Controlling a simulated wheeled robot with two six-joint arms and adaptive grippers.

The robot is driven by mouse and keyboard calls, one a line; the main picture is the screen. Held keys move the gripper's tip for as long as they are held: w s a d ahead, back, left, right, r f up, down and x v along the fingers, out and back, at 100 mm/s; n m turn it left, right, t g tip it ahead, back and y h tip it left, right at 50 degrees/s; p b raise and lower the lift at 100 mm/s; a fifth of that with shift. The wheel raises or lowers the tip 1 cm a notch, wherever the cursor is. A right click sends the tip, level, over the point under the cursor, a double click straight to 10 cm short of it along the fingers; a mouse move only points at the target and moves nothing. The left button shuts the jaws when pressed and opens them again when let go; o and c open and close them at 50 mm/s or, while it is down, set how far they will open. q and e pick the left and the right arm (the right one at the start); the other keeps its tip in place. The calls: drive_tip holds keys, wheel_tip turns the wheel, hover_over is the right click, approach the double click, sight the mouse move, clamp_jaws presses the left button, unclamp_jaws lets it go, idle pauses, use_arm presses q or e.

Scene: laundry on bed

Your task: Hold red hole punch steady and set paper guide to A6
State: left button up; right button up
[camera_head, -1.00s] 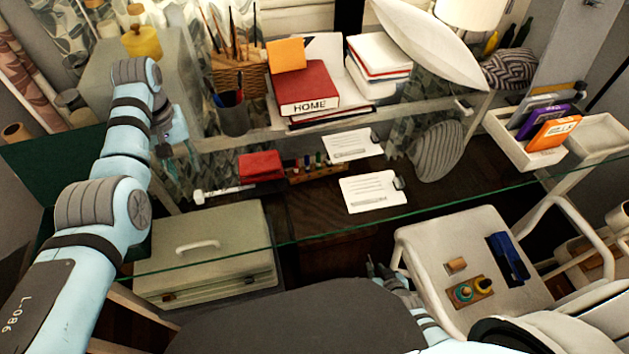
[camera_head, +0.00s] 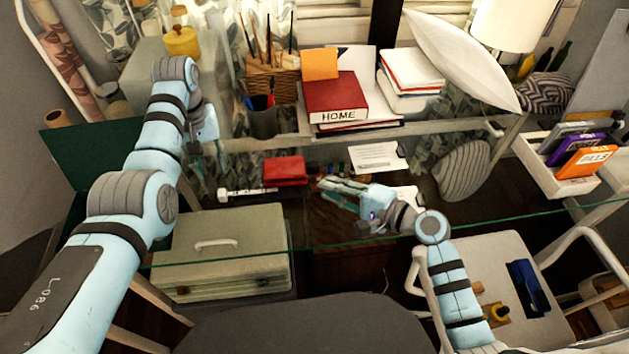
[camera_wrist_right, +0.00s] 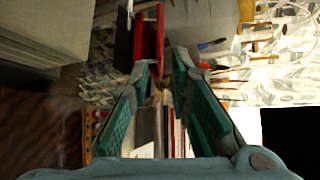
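The red hole punch (camera_head: 285,170) lies on the glass desk, left of its middle. A white bar with markings (camera_head: 247,192), which looks like its paper guide, extends to its left; the setting is too small to read. My right gripper (camera_head: 330,187) is open over the desk, just right of and nearer than the punch, pointing left. In the right wrist view the pads of my right gripper (camera_wrist_right: 160,74) stand apart with a red object, apparently the punch (camera_wrist_right: 149,40), beyond the fingertips. My left gripper (camera_head: 207,125) hangs left of the punch; its fingers are unclear.
A white paper (camera_head: 376,156) lies behind my right gripper. Red books (camera_head: 336,98) and a pen cup (camera_head: 263,117) stand on the raised shelf behind. A grey striped oval object (camera_head: 464,170) stands to the right. A beige case (camera_head: 220,250) sits below the glass at left.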

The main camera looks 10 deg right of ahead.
sight(295, 176)
drive_tip(key=x, duration=1.2)
drive_tip(key=shift+w+a+f, duration=0.1)
drive_tip(key=shift+w+a, duration=0.1)
drive_tip(key=shift+a, duration=0.15)
clamp_jaws()
use_arm(q)
drive_tip(key=shift+o, duration=0.4)
